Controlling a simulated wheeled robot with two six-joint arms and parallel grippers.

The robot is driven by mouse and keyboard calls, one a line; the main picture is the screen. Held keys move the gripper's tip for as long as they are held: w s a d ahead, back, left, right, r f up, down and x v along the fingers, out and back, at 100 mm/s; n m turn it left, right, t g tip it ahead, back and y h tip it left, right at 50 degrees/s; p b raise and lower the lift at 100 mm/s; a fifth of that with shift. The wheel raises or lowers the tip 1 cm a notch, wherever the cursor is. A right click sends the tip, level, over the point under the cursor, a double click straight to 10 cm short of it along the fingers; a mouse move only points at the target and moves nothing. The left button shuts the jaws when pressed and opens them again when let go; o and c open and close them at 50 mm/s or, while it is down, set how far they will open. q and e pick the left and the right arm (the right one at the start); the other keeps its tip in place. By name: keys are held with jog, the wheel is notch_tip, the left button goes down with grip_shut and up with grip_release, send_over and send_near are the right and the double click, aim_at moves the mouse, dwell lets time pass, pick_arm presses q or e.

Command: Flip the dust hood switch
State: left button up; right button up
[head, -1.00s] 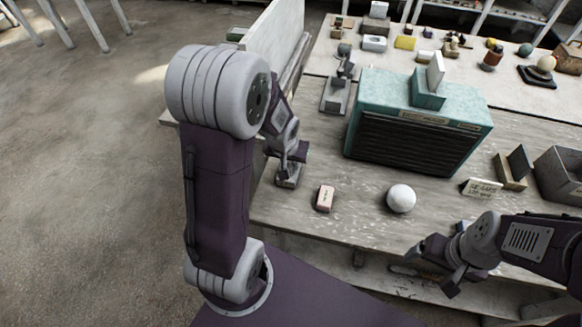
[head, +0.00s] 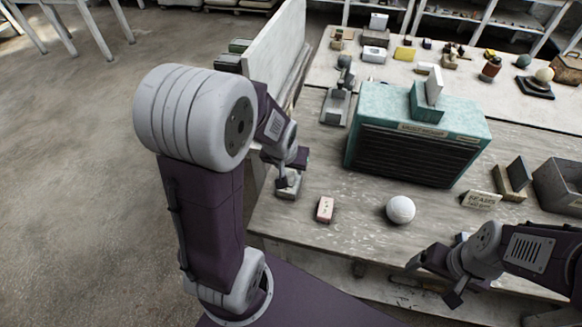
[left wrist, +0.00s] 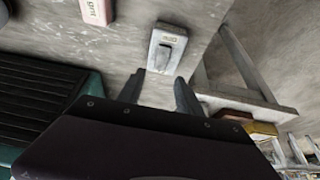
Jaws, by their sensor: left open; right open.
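The dust hood (head: 415,150) is a teal box with a dark slatted front, standing on the bench. A small grey switch box (head: 288,191) lies near the bench's left edge. In the left wrist view the switch box (left wrist: 165,49) shows a dark grey lever and a small label. My left gripper (head: 283,177) is open, at the switch box; its fingers (left wrist: 158,92) point toward its near end in the wrist view. I cannot tell whether they touch it. My right gripper (head: 433,280) is open and empty in front of the bench's front edge.
A pink block (head: 325,209) lies right of the switch box, and a white plaster sphere (head: 400,209) rests farther right. A lettered sign (head: 481,200) and a grey bin (head: 561,187) stand at the right. An upright pale panel (head: 268,55) borders the bench's left side.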

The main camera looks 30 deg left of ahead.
pick_arm(q)
jog(key=v, duration=0.4)
jog(key=shift+s+r, duration=0.15)
jog(key=shift+r, duration=0.05)
jog(key=s+d+f+m+g+h, duration=0.1)
jog(key=s+d+f+m+g, duration=0.1)
jog(key=s+d+f, duration=0.3)
jog(key=s+d+g, duration=0.1)
jog(key=s, duration=0.3)
jog(key=shift+d+f+m, duration=0.3)
jog(key=shift+d, duration=0.1)
